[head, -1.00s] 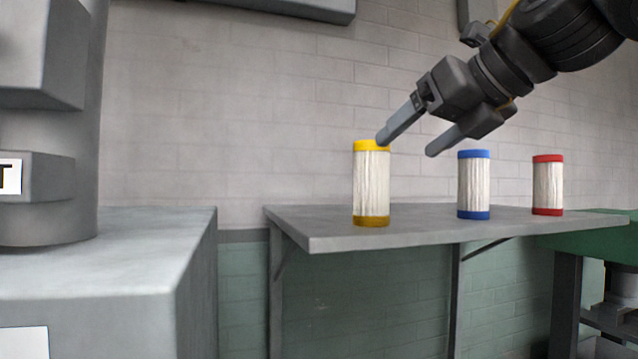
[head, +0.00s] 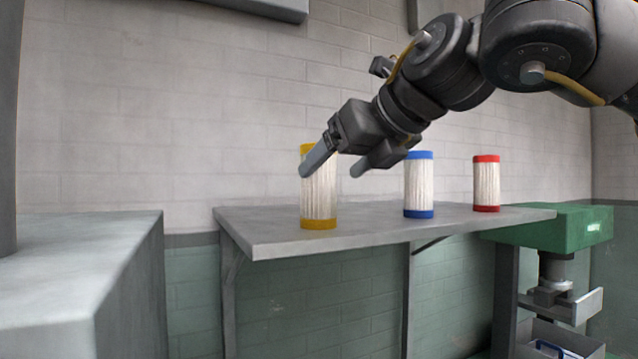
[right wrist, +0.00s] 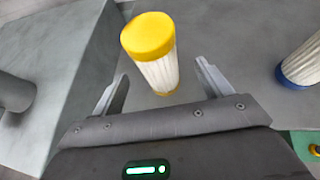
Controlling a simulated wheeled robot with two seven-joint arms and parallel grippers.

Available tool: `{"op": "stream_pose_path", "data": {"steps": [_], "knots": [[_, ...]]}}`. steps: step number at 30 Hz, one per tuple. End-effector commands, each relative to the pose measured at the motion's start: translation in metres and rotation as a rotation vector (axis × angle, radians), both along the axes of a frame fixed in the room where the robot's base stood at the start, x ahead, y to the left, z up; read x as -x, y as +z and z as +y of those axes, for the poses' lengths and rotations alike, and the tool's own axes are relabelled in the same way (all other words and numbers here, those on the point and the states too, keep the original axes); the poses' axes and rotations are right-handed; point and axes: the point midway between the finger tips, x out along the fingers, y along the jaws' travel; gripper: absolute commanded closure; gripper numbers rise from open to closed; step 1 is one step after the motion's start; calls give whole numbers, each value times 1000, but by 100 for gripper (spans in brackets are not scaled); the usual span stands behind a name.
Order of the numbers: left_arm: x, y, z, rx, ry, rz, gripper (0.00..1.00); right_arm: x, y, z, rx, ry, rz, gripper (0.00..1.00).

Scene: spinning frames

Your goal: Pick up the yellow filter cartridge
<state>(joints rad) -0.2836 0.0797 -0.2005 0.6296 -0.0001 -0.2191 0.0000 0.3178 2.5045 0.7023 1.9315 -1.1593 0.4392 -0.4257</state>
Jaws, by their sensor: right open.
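The yellow filter cartridge (head: 319,205), white and pleated with yellow end caps, stands upright near the left end of a grey wall shelf (head: 270,240). My right gripper (head: 333,172) is open and empty. In the head view one finger overlaps the cartridge's upper part and hides some of its top cap. In the right wrist view the yellow cartridge (right wrist: 160,68) stands just beyond the fingertips, between the lines of the two fingers of the gripper (right wrist: 163,85). I cannot tell whether a finger touches it. My left gripper is out of view.
A blue-capped cartridge (head: 419,185) and a red-capped cartridge (head: 486,184) stand upright to the right on the same shelf. A grey block-shaped cabinet (head: 80,260) stands at the left. A green machine (head: 560,228) stands at the right beyond the shelf.

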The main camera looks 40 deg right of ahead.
Motion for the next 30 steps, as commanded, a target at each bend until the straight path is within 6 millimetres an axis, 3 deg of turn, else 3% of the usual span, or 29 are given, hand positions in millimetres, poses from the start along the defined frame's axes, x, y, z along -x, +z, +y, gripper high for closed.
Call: {"op": "stream_pose_path", "data": {"steps": [5,9,18,30], "knots": [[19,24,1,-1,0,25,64,-26,-2,-1,-1,4,8,22],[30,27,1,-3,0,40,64,-41,-13,-3,-2,3,5,22],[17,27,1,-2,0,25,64,-45,-17,-3,0,1,0,22],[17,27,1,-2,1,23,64,-45,-18,-3,0,1,1,74]]}}
